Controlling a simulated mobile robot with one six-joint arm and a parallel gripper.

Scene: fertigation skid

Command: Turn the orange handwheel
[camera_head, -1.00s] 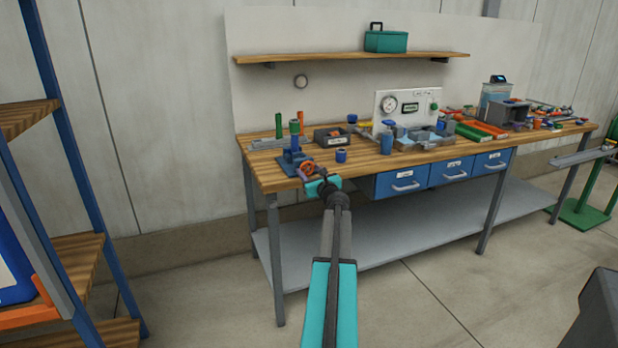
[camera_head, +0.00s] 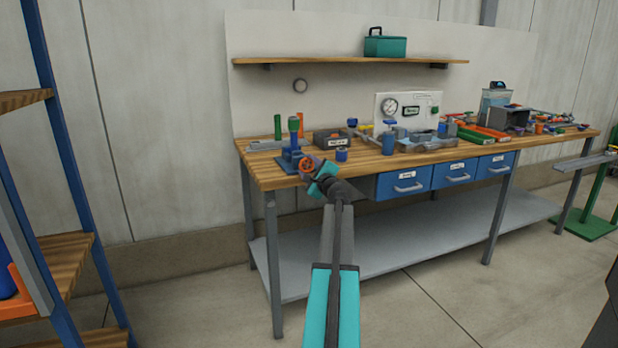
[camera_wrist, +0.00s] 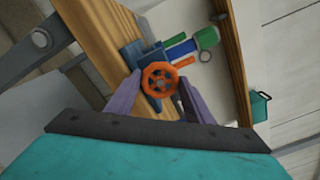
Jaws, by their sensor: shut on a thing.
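The orange handwheel (camera_head: 306,166) sits on a blue valve stand (camera_head: 290,160) at the left front corner of the wooden workbench. In the wrist view the handwheel (camera_wrist: 160,79) faces me, with spokes and a central hub. My gripper (camera_head: 312,171) is at the handwheel, its teal body just in front and to the right. In the wrist view the two purple fingers of my gripper (camera_wrist: 158,92) stand on either side of the wheel's lower part and are shut on it. The exact contact of the fingertips on the rim is small and partly hidden.
The bench (camera_head: 262,177) carries a blue cup (camera_head: 341,155), a dark labelled box (camera_head: 331,139) and a gauge panel (camera_head: 392,105) to the right. Green and orange upright pieces stand behind the wheel. A shelf rack (camera_head: 75,262) stands at the left. The floor in front is clear.

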